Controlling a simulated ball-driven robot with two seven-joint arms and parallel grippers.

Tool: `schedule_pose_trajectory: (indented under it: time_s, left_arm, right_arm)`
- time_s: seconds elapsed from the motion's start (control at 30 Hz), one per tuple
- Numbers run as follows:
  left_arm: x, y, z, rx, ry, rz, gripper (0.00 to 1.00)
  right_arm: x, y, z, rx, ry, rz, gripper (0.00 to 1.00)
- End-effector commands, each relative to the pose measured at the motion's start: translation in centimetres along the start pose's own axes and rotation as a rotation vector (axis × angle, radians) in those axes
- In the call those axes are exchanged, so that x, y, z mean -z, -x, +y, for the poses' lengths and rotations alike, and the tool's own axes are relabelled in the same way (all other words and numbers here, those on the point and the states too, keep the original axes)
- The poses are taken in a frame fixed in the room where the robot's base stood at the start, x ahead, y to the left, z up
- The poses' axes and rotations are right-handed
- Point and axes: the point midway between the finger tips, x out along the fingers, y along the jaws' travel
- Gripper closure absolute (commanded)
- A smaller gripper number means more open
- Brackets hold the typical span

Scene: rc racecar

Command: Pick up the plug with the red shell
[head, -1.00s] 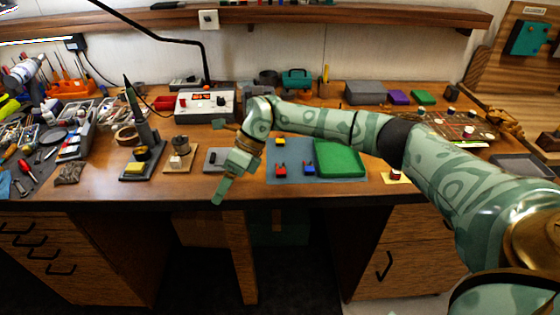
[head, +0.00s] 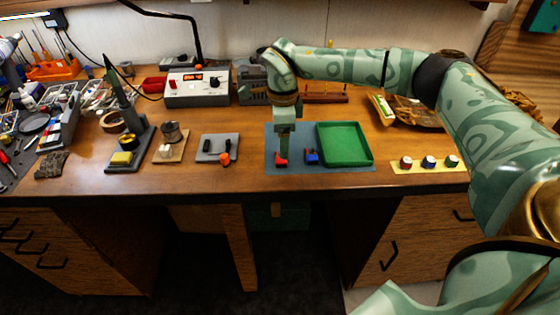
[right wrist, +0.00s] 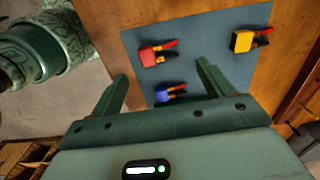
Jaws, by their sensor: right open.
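The plug with the red shell (head: 281,160) lies on the blue-grey mat (head: 345,169), and in the right wrist view its red shell (right wrist: 147,56) has red and black leads. My right gripper (head: 284,148) points down just above or behind it in the head view. In the right wrist view my right gripper (right wrist: 162,72) is open and empty, with the red plug ahead of the gap between its fingers. A blue-shelled plug (head: 311,156) lies to the right; it also shows in the right wrist view (right wrist: 162,96). A yellow-shelled plug (right wrist: 242,41) is hidden in the head view.
A green tray (head: 371,150) stands on the mat's right part. A yellow strip with several coloured-top jars (head: 429,163) lies further right. The bench's front edge is close to the mat.

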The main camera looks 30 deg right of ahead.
Motion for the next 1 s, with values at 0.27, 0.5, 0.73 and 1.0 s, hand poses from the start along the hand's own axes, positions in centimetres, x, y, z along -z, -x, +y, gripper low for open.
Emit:
schedule_pose_trajectory:
  time_s: [0.27,0.5,0.73,1.0]
  left_arm:
    - [-0.1,-1.2,0.1,-0.003,0.001,-0.003,0.64]
    - [-0.1,-1.9,0.3,-0.006,0.002,-0.006,0.64]
    - [-0.1,-1.8,0.3,-0.006,0.002,-0.005,0.64]
    - [-0.1,-1.8,0.3,-0.006,0.002,-0.005,0.64]
  right_arm:
    - [-0.3,-3.2,0.0,-0.004,-0.001,0.001,0.2]
    - [-0.4,-5.5,0.0,0.0,0.0,-0.001,0.2]
    - [-0.4,-5.3,0.0,0.001,0.0,-0.001,0.45]
    - [-0.4,-5.3,0.0,0.0,0.0,-0.001,0.68]
